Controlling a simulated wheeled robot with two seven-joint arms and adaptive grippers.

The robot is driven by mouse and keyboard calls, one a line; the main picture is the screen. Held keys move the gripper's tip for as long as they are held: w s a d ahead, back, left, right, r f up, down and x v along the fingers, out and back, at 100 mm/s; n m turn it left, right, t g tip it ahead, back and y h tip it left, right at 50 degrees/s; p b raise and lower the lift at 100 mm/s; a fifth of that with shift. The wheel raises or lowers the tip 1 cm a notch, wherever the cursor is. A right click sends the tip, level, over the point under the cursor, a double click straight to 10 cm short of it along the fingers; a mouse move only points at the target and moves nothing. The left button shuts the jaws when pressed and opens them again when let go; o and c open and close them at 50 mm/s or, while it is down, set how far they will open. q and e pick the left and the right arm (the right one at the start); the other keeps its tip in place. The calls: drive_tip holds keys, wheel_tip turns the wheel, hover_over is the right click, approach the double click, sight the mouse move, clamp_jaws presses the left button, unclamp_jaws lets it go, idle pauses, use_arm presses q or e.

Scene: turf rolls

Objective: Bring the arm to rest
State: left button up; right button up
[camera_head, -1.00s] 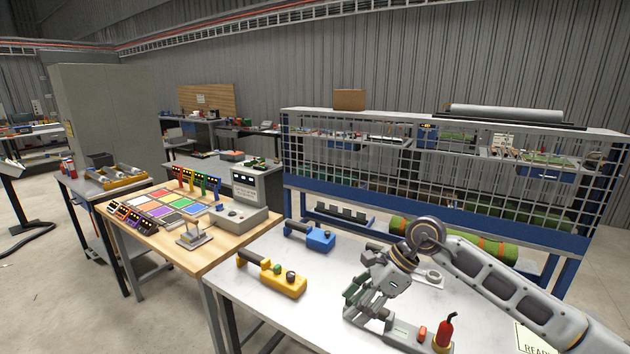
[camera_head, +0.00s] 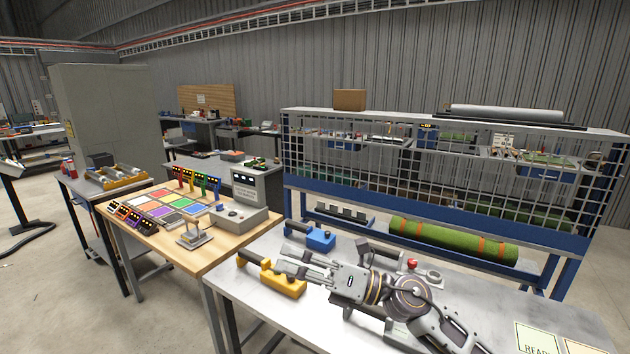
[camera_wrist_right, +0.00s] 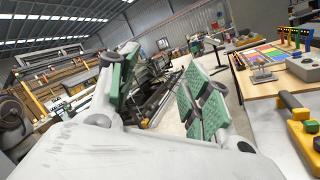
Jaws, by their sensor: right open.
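My right arm lies low across the white-topped table (camera_head: 255,310), coming in from the bottom right. My right gripper (camera_head: 288,262) points to the left, with its fingers apart and nothing between them. In the head view its fingers overlap the yellow block with a knob and handle (camera_head: 285,284); whether they touch it I cannot tell. In the right wrist view the two green-padded fingers (camera_wrist_right: 163,88) are spread with an empty gap. The yellow block (camera_wrist_right: 304,130) is at the right edge there. My left gripper is not in view.
A blue block with a handle (camera_head: 320,239) sits behind the gripper. A green turf roll with orange bands (camera_head: 453,241) lies on the caged rack's low shelf. A wooden table (camera_head: 165,240) with coloured squares stands at left. A sign (camera_head: 535,338) lies at the table's right.

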drive_tip(key=w+d+f+m+t+h, duration=0.1)
drive_tip(key=w+d+m+t+h, duration=0.3)
drive_tip(key=d+m+t+h, duration=0.55)
drive_tip(key=w+d+f+m+t+h, duration=0.2)
drive_tip(key=w+d+m+t, duration=0.3)
drive_tip(key=m, duration=1)
drive_tip(key=s+d+f+m+g+h, duration=0.35)
drive_tip(key=d+f+m, duration=0.2)
drive_tip(key=f, duration=0.35)
drive_tip(key=s+d+f+m+g+h, duration=0.2)
drive_tip(key=s+d+f+m+h, duration=0.25)
drive_tip(key=f, duration=0.45)
drive_tip(key=s+d+f+m+g, duration=0.2)
drive_tip(key=s+f+m+g, duration=0.65)
drive_tip(key=s+f, duration=0.9)
drive_tip(key=s+f+n+g, duration=0.1)
drive_tip(key=s+f, duration=0.1)
drive_tip(key=f, duration=1.4)
drive_tip(key=s+f+n+g, duration=0.1)
drive_tip(key=s+f+g, duration=0.15)
drive_tip(key=f, duration=1.25)
drive_tip(key=s+d+f, duration=0.2)
drive_tip(key=s+f, duration=0.7)
drive_tip(key=s, duration=0.2)
drive_tip(key=s+d+f, duration=0.2)
drive_tip(key=s+f, duration=0.8)
drive_tip(key=s, duration=0.1)
drive_tip(key=shift+d+f+g, duration=0.15)
drive_tip(key=shift+f+g, duration=0.15)
